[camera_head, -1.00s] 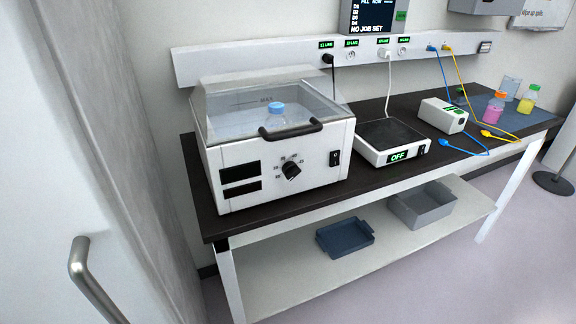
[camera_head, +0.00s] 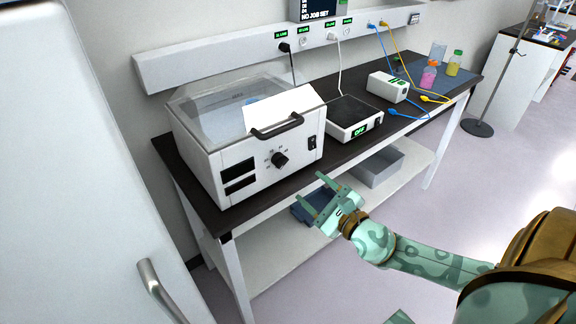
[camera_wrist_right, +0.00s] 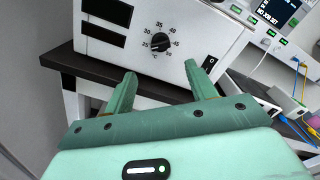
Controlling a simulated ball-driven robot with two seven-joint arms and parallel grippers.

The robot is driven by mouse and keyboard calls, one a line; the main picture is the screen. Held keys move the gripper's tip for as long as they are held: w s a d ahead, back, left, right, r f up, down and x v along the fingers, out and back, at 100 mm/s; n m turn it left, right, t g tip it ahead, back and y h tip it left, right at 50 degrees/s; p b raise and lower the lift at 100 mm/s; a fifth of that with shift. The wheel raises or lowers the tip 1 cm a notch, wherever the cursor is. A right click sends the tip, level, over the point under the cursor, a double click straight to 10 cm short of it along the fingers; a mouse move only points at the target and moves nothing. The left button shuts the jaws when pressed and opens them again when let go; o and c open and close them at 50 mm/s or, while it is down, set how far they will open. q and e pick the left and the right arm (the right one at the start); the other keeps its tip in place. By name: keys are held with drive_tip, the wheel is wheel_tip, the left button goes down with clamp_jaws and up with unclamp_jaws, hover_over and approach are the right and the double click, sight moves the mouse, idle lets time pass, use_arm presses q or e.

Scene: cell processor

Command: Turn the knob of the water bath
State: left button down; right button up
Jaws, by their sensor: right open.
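The water bath (camera_head: 205,168) is a white box with a clear lid and dark handle, standing on the black bench. Its black knob (camera_head: 280,159) is on the front panel, between two dark displays and a black switch. In the right wrist view the knob (camera_wrist_right: 161,42) sits inside a printed scale from 25 to 50, ahead of the fingers. My right gripper (camera_head: 315,192) is open and empty, in front of the bench, below and to the right of the knob. It also shows in the right wrist view (camera_wrist_right: 160,82), apart from the knob. My left gripper is out of view.
A hotplate (camera_head: 352,117) stands right of the bath, with a small white box (camera_head: 387,87) and bottles (camera_head: 428,77) beyond. A white cabinet door with a handle (camera_head: 158,287) is close on the left.

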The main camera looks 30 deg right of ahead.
sight(284, 165)
drive_tip(key=w, duration=1)
drive_tip(key=shift+w+a, duration=0.25)
drive_tip(key=shift+a, duration=0.05)
drive_tip(key=c, duration=1)
